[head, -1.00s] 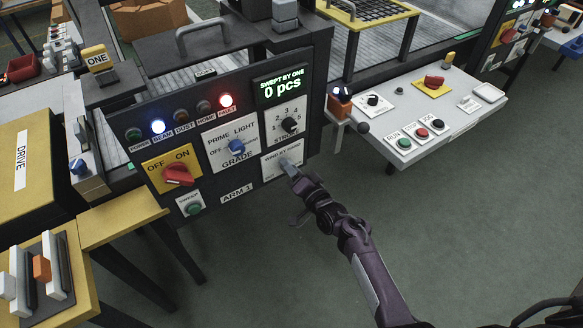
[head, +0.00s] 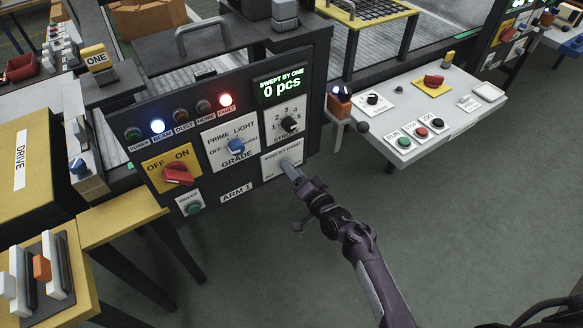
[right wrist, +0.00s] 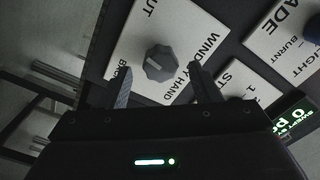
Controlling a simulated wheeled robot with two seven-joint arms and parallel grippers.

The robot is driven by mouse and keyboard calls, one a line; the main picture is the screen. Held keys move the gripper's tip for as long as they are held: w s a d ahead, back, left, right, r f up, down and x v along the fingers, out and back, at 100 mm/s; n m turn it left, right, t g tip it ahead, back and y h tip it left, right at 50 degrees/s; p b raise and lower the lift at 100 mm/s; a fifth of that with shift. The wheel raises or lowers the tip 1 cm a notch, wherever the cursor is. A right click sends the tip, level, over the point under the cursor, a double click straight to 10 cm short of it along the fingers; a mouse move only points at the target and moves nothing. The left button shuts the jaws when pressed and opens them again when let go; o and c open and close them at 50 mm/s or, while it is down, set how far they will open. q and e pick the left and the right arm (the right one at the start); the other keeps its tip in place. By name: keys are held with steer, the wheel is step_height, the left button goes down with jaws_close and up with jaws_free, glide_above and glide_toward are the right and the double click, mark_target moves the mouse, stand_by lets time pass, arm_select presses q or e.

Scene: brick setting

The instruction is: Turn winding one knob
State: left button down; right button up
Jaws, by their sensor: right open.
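The winding knob is a grey faceted knob (right wrist: 161,63) with a pale pointer line, on a white plate marked "WIND BY HAND" (head: 271,167) at the lower right of the ARM 1 panel. My right gripper (head: 288,166) reaches it from the lower right in the head view. In the right wrist view its two fingers (right wrist: 160,88) are apart, one on each side of the knob and a little short of it, with nothing between them that is gripped. In the head view the gripper largely hides the knob. My left gripper does not show.
The dark panel also carries a blue grade knob (head: 236,146), a black stroke knob (head: 289,124), a red off/on switch (head: 179,174) and a green button (head: 193,208). The display (head: 281,84) reads 0 pcs. A white control desk (head: 430,110) stands at right. The floor below is clear.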

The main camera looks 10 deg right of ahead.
steer(key=v, duration=0.6)
stand_by(0.8)
steer(key=s+f+n+g+h, duration=0.1)
steer(key=s+f+g, duration=0.2)
steer(key=s+f, duration=0.45)
steer(key=s+d+f+n+g+h, duration=0.15)
steer(key=s+f, duration=0.25)
steer(key=f, duration=0.6)
steer(key=s+f+n+g+h, duration=0.1)
steer(key=s+f+g, duration=0.3)
steer(key=f, duration=0.5)
steer(key=s+d+f+n+g+h, duration=0.1)
steer(key=s+d+f+g, duration=0.1)
steer(key=s, duration=0.8)
steer(key=s+d+f+n+g+h, duration=0.1)
steer(key=s+d+f+n+g, duration=0.1)
steer(key=s+f, duration=0.5)
steer(key=s+d+f+n+g+h, duration=0.1)
steer(key=s+d+f+n+g, duration=0.1)
steer(key=s, duration=1)
step_height(320, 180, down, 3)
steer(key=d+g, duration=0.1)
steer(key=d, duration=0.1)
steer(key=shift+s+d+r, duration=0.15)
steer(key=shift+s+d, duration=0.2)
steer(key=shift+s, duration=0.05)
steer(key=shift+h, duration=0.25)
